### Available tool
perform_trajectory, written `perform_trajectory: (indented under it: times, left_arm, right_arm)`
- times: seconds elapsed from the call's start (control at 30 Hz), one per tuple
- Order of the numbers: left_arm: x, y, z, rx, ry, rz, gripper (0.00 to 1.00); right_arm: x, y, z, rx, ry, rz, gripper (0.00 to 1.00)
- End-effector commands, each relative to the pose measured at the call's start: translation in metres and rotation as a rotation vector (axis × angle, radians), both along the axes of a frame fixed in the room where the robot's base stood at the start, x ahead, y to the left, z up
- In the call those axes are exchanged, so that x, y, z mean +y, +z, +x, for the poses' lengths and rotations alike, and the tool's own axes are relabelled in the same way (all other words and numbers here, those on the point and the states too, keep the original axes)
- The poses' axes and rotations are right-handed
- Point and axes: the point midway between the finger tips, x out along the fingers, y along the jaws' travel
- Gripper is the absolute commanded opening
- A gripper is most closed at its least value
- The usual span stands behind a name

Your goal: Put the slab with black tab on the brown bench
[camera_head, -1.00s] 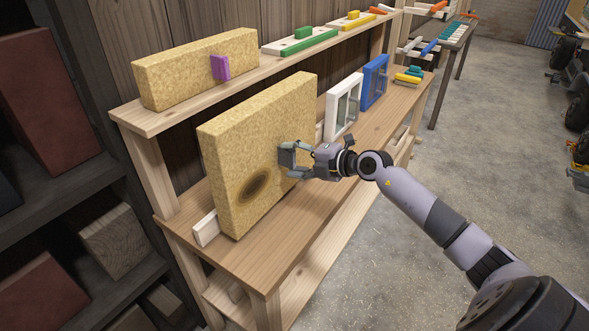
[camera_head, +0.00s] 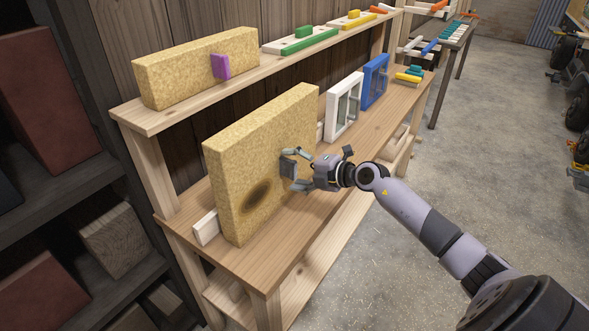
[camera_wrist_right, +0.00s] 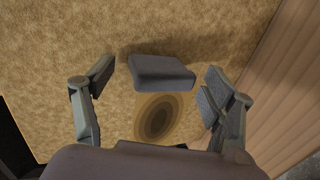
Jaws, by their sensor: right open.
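The slab (camera_head: 255,150) is a large, speckled yellow block with a dark round stain. It stands upright on its long edge on the lower board of the brown bench (camera_head: 262,268). Its dark tab (camera_head: 288,167) sticks out of the front face. The slab (camera_wrist_right: 60,60) and the tab (camera_wrist_right: 160,72) fill the middle of the right wrist view. My right gripper (camera_head: 298,170) is open, with its fingers apart on either side of the tab and a gap on both sides. My left gripper is not in view.
A smaller yellow slab with a purple tab (camera_head: 220,66) stands on the upper shelf (camera_head: 150,122). A white frame (camera_head: 343,107) and a blue frame (camera_head: 375,80) stand farther along the bench. A pale strip (camera_head: 206,227) lies behind the slab. Bare board shows in front.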

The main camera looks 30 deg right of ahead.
Motion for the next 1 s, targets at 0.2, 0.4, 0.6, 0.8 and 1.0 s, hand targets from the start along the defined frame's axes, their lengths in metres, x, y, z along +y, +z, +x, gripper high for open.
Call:
perform_trajectory:
  times: [0.2,0.4,0.6,0.8,1.0]
  left_arm:
    - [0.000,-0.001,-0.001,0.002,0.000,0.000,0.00]
    - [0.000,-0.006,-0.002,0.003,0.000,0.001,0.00]
    - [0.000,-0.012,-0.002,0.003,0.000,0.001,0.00]
    - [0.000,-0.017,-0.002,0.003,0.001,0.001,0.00]
    - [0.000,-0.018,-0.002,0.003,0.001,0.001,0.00]
  right_arm:
    - [-0.003,0.001,-0.005,0.000,-0.002,-0.002,0.77]
    - [-0.012,0.009,-0.031,0.002,0.002,-0.006,0.77]
    - [-0.025,0.019,-0.060,0.003,0.001,-0.003,0.77]
    - [-0.034,0.029,-0.084,0.003,0.000,-0.001,0.77]
    - [-0.041,0.036,-0.100,0.001,0.000,0.000,0.77]
